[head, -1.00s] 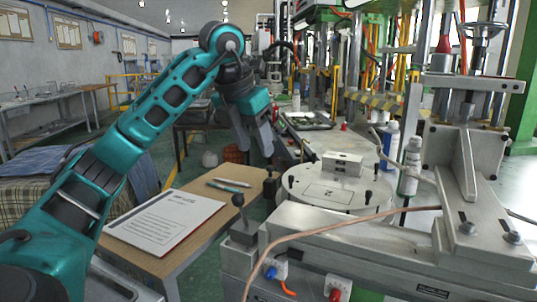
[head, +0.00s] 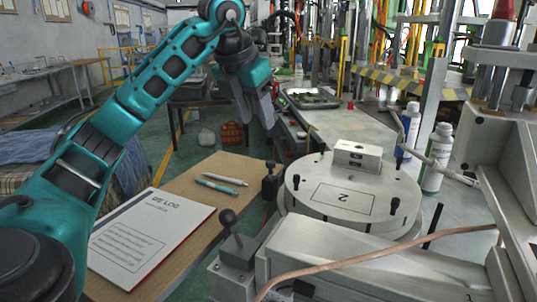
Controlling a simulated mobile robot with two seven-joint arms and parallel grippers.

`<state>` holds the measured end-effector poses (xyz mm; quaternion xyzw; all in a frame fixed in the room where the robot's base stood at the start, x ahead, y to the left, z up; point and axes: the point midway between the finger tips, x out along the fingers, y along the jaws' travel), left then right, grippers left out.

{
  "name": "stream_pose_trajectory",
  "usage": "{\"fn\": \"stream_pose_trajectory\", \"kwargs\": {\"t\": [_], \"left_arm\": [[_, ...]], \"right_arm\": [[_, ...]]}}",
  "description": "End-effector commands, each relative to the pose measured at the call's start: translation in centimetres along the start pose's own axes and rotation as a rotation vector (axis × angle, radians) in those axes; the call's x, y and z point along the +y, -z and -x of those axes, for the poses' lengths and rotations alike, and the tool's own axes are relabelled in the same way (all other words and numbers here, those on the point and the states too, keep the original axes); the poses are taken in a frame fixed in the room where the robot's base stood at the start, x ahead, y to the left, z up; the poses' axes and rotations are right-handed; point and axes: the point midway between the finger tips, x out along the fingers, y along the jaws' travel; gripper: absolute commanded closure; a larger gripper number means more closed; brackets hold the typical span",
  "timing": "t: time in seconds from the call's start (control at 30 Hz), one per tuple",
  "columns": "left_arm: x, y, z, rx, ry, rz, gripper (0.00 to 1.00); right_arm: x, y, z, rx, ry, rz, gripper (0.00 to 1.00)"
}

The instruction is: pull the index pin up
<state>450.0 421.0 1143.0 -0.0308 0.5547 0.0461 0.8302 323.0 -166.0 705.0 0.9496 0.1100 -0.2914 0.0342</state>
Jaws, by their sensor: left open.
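Nearer, a black ball-topped handle (head: 229,222) tilts slightly on a grey block. I cannot tell for sure which of these two is the index pin. My left gripper (head: 256,112) points down with its fingers apart and empty. In the picture it is above the small black knob and touches nothing. My right gripper is out of the picture.
A metal block (head: 357,154) sits on the turntable. A copper-coloured hose (head: 370,262) crosses the front.

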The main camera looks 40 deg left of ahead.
Motion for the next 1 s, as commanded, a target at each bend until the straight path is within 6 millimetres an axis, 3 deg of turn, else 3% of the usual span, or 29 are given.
{"fn": "stream_pose_trajectory", "kwargs": {"t": [0.23,0.5,0.7,1.0], "left_arm": [[0.1,0.2,-5.0,0.006,-0.001,0.001,0.5],[0.0,0.2,-10.0,0.003,0.0,0.001,0.5],[0.0,0.1,-11.8,0.002,0.0,0.0,0.5],[0.0,0.0,-12.0,0.0,0.0,-0.001,0.5]], "right_arm": [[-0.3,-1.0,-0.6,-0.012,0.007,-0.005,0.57],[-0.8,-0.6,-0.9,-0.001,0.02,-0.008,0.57],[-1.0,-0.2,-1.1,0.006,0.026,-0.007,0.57],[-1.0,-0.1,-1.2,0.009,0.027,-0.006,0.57]]}}
